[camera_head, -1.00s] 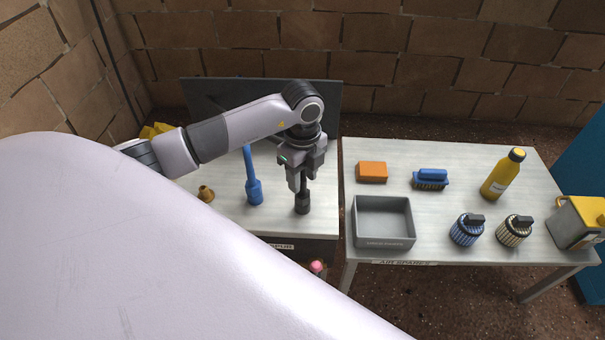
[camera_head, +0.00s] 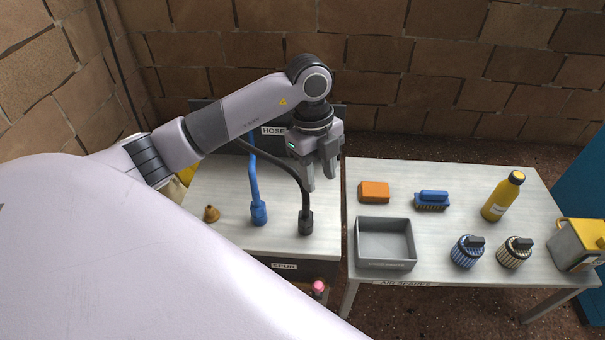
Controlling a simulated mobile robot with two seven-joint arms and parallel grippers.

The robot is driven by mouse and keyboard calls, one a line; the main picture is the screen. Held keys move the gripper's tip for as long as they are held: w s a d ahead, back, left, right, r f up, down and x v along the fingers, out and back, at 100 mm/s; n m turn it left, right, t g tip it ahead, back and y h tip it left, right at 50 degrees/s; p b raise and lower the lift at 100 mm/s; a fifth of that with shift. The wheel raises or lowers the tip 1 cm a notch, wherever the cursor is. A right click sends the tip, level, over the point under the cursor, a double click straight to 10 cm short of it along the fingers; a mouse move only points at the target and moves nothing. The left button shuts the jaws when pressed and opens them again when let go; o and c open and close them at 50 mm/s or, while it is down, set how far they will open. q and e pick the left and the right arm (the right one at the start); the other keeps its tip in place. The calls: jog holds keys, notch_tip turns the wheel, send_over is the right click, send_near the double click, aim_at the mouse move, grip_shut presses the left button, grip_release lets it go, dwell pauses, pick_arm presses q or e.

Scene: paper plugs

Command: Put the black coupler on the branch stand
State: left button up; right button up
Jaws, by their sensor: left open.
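The black coupler (camera_head: 305,224) stands upright at the end of a black hose (camera_head: 292,170) on the left bench top (camera_head: 230,236), near its front right. Whether a fitting is under it is hidden. My left gripper (camera_head: 319,182) is open and empty, above and slightly right of the coupler, clear of it. The hose curves behind the gripper towards the back board. A "SPUR" label (camera_head: 284,267) is on the bench front below the coupler. My right gripper is not in view.
A blue coupler (camera_head: 259,214) on a blue hose and a brass cone (camera_head: 211,214) stand left of the black coupler. The right table holds a grey tray (camera_head: 385,265), orange block (camera_head: 374,191), brush (camera_head: 432,200), yellow bottle (camera_head: 502,197), two ribbed plugs and a yellow-grey box (camera_head: 578,245).

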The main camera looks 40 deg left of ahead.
pick_arm(q)
jog(key=s+d+f+m+h, duration=0.1)
jog(key=s+d+m+h, duration=0.15)
jog(key=d, duration=0.25)
jog(key=s+d+f+m+h, duration=0.1)
jog(key=d+h, duration=0.2)
jog(key=d, duration=0.3)
jog(key=s+d+r+n+t+h, duration=0.25)
jog(key=d+r+h, duration=0.45)
jog(key=d+h, duration=0.4)
jog(key=w+a+f+n+t+y, duration=0.2)
jog(key=a+f+n+t+y, duration=0.6)
jog(key=a+n+t+y, duration=0.6)
jog(key=s+a+f+n+g+y, duration=0.1)
jog(key=s+f+n+g, duration=0.5)
jog(key=s+f, duration=0.5)
notch_tip(320, 180, down, 3)
jog(key=shift+a+r, duration=0.1)
jog(key=shift+a, duration=0.2)
jog(key=shift+y, duration=0.25)
